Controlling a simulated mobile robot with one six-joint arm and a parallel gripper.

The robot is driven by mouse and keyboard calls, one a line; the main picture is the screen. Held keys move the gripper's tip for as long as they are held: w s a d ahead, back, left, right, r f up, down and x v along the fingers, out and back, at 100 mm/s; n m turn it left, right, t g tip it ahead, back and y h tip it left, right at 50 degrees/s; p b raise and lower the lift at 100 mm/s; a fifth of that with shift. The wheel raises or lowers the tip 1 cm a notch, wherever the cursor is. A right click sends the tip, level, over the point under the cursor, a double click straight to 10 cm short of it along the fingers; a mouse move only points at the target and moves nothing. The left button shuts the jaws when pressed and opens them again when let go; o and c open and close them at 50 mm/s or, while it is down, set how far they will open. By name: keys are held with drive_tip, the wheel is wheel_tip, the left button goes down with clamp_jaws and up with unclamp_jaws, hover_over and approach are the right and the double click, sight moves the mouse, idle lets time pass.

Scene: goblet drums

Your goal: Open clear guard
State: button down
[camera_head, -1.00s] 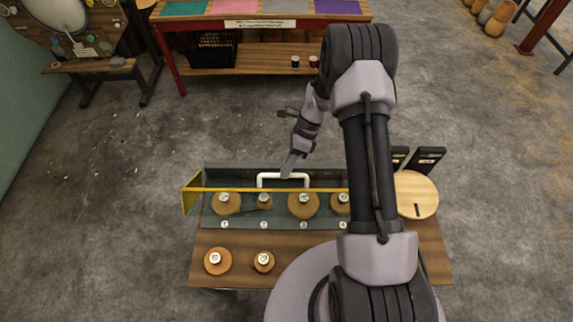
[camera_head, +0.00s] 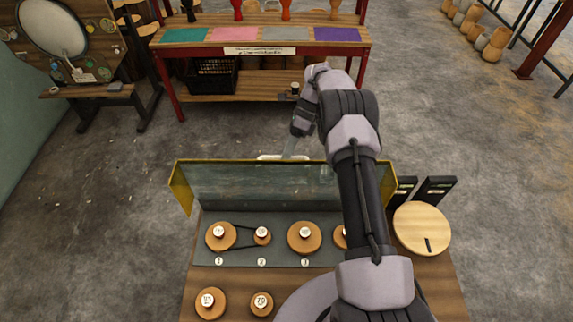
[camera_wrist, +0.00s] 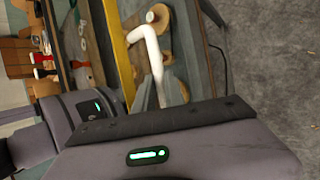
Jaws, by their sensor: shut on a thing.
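The clear guard (camera_head: 262,187) is a see-through panel with a yellow frame, tilted up at the back of the wooden bench (camera_head: 235,281). Its white handle (camera_head: 270,157) shows at the top edge in the head view, and it also shows in the wrist view (camera_wrist: 152,50). My gripper (camera_head: 291,150) is at the handle, shut on it, behind the raised panel. In the wrist view the gripper's fingers (camera_wrist: 161,95) meet at the end of the handle. Part of the handle and fingers is hidden. My arm covers the right part of the guard.
Round wooden pulleys (camera_head: 304,237) with labels stand on the grey plate, two joined by a belt. Loose discs (camera_head: 210,303) lie in front. A round board (camera_head: 421,229) and dark boxes are at the right. A red-framed table (camera_head: 262,51) stands behind; open floor lies between.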

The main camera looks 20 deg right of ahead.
drive_tip(key=shift+w+d+f+b, duration=0.2)
drive_tip(key=shift+w+b, duration=0.15)
drive_tip(key=shift+w, duration=0.2)
drive_tip(key=c, duration=1.4)
unclamp_jaws()
drive_tip(key=shift+r, duration=0.15)
drive_tip(key=s+r, duration=0.2)
drive_tip(key=s, duration=0.6)
drive_tip(key=s+a+r, duration=0.1)
drive_tip(key=s+r, duration=0.1)
drive_tip(key=s, duration=0.6)
drive_tip(key=shift+a+r, duration=0.2)
drive_tip(key=shift+r, duration=0.2)
